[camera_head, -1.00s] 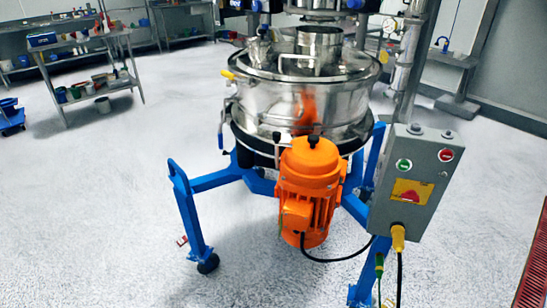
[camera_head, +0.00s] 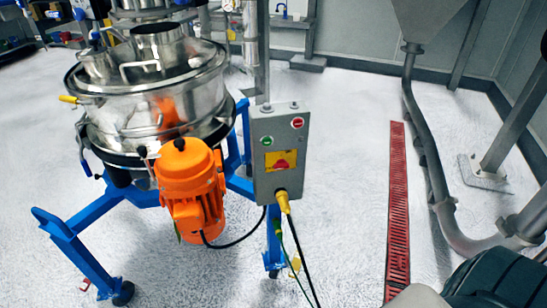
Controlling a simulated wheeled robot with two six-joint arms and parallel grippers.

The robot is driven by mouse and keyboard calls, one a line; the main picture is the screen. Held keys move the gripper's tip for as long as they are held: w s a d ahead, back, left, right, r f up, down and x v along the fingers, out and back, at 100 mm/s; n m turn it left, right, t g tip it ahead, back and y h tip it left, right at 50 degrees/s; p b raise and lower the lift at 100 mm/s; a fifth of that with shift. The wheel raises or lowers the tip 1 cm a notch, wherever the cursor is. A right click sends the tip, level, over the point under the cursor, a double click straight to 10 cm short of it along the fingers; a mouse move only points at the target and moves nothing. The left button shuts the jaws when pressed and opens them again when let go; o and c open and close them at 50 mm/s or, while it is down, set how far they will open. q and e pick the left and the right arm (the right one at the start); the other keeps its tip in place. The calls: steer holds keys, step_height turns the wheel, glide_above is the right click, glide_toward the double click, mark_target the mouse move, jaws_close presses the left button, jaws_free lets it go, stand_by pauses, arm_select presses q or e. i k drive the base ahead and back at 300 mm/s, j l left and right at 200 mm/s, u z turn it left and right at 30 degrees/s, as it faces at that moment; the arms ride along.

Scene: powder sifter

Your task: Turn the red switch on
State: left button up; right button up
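The grey control box (camera_head: 262,185) stands upright right of the orange motor, near the middle of the head view. The red switch (camera_head: 283,165) is a small red knob on a yellow plate in the middle of the box's front. Above it are a green button (camera_head: 266,142) on the left and a red button (camera_head: 297,123) on the right. The switch is too small for me to tell its setting exactly. A yellow plug (camera_head: 282,202) with a black cable hangs under the box. Neither of my grippers is in view.
The steel sifter (camera_head: 150,95) stands on a blue frame (camera_head: 85,215) at the left, with an orange motor (camera_head: 190,188) in front. A red floor grate (camera_head: 398,210) and grey pipes (camera_head: 425,140) are at the right. The floor between box and grate is clear.

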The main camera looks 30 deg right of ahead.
mark_target(281, 163)
steer(key=k+z, duration=0.15)
steer(key=z, duration=0.7)
